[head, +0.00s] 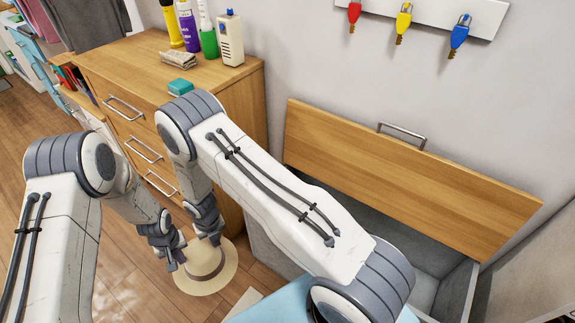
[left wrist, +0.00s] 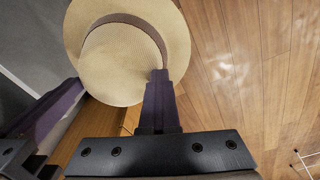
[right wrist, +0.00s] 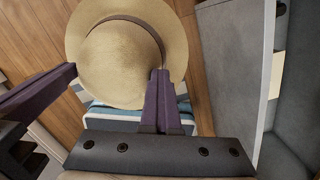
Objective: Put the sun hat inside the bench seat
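The sun hat (head: 205,284) is pale straw with a brown band. It appears low beside the drawer cabinet, partly hidden by my grippers. My left gripper (head: 173,264) and right gripper (head: 215,239) are both at the hat, over its near-cabinet side. The hat also shows in the left wrist view (left wrist: 120,65) and right wrist view (right wrist: 115,60). In both wrist views the fingers are spread, with one fingertip overlapping the brim; contact cannot be told. The bench seat (head: 440,300) is a grey box at right, with its wooden lid (head: 400,175) raised; my right arm hides part of it.
The wooden drawer cabinet (head: 235,105) stands behind the hat, with bottles and a teal block (head: 180,87) on top. A light-blue item (head: 270,305) lies near the bench front. Wooden floor (head: 130,285) is open at left.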

